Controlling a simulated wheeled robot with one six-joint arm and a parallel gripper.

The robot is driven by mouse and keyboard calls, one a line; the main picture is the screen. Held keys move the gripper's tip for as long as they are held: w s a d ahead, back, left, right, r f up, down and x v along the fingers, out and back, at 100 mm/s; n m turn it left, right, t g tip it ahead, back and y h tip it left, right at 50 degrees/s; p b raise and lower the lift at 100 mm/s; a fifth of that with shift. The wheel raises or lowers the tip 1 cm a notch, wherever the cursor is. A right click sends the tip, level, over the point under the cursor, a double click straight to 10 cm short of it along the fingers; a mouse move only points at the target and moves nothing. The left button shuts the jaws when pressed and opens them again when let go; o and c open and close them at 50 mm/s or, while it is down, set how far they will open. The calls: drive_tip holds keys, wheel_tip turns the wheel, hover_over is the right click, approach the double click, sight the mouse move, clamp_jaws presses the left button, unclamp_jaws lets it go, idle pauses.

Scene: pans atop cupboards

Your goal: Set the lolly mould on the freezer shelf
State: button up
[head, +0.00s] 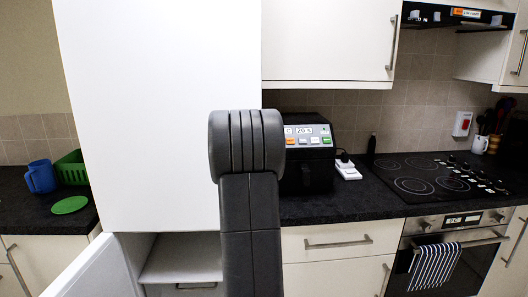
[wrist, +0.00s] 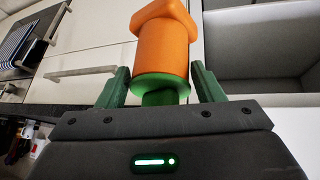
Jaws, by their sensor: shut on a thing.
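The lolly mould (wrist: 163,48) shows in the wrist view, with an orange body and a green base and stem. My gripper (wrist: 163,84) is shut on its green lower part, one green finger on each side. In the head view my arm hides both gripper and mould. The freezer appears to be the open lower compartment of the tall white unit, with a pale shelf (head: 183,258) inside and its door (head: 95,272) swung open to the left. In the wrist view a grey open compartment (wrist: 262,65) is to the right of the mould, apart from it.
A black appliance (head: 307,175) stands on the dark worktop (head: 345,207) to the right, beside the hob (head: 430,178) and the oven (head: 450,262). A blue mug (head: 41,177), green basket (head: 72,167) and green disc (head: 69,205) are at the left. Drawer handles (head: 338,243) stick out.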

drive_tip(key=shift+s+a+f+n, duration=0.15)
drive_tip(key=shift+s+f, duration=0.2)
drive_tip(key=shift+s, duration=0.1)
drive_tip(key=shift+s+a+f+n, duration=0.1)
drive_tip(key=shift+s+f+n, duration=0.05)
drive_tip(key=shift+s+f, duration=0.2)
drive_tip(key=x, duration=0.4)
drive_tip(key=shift+s+a, duration=0.1)
drive_tip(key=shift+a, duration=0.25)
drive_tip(key=shift+w+f, duration=0.25)
drive_tip(key=shift+f, duration=0.5)
